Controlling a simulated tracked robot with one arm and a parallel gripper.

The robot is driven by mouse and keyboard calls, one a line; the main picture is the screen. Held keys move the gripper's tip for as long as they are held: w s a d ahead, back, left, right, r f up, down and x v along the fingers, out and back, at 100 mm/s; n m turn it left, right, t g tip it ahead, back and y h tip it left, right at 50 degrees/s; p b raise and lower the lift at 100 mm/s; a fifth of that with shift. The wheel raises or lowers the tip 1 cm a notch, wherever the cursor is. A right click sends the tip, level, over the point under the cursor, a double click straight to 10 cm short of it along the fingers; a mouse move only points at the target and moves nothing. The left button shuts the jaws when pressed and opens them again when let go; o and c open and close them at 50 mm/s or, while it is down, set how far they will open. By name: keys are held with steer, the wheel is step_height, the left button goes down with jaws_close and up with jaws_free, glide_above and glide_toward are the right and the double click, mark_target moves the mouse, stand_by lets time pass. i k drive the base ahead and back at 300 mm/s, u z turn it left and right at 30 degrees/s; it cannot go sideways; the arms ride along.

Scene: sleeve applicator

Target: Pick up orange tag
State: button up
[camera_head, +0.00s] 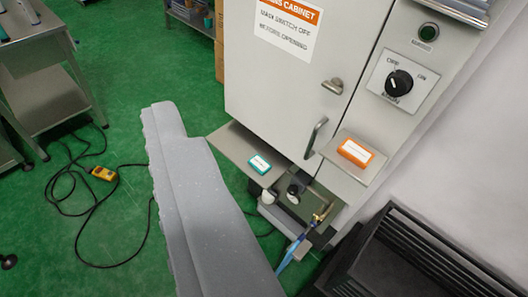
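The orange tag (355,152) is a small flat orange block with a white label. It lies on a small beige shelf (366,170) that sticks out from the cabinet, right of the door handle. A long grey part (207,200) reaches up from the bottom edge, left of centre. It may be part of my gripper, but I cannot make out two fingertips. Nothing touches the orange tag, and it is fully visible.
A teal tag (260,164) lies on a wider shelf (230,143). Between the shelves is an olive fixture (290,205) with a black knob. A black ribbed object (430,262) fills the lower right. A yellow pendant (103,174) and black cable lie on the green floor.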

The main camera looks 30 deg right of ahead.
mark_target(359, 155)
steer(key=z, duration=1.05)
